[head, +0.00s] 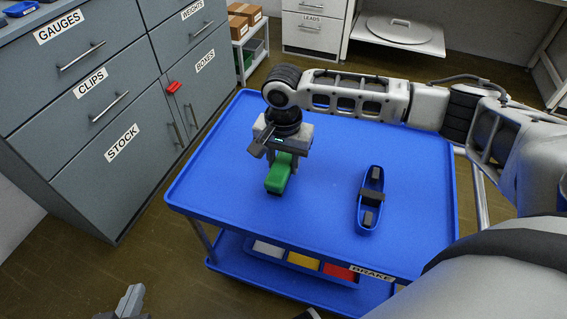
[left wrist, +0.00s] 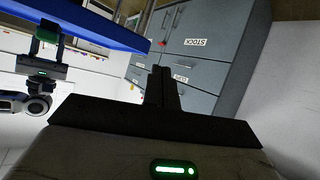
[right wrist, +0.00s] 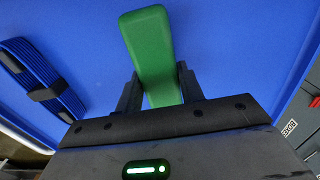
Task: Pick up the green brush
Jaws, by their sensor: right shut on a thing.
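The green brush (head: 278,178) is a plain green block shape over the blue cart top. It also shows in the right wrist view (right wrist: 152,50), pointing away between the two dark fingers. My right gripper (head: 282,162) is shut on the brush, one finger on each side; I cannot tell whether the brush touches the cart top. My left gripper (head: 130,305) is at the bottom left of the head view, away from the cart. In the left wrist view its fingers (left wrist: 162,86) are together with nothing between them.
The blue cart (head: 235,125) has a raised rim. A blue looped bundle with dark straps (head: 361,205) lies on it, right of the brush. Grey, yellow and red bins (head: 303,261) sit on the lower shelf.

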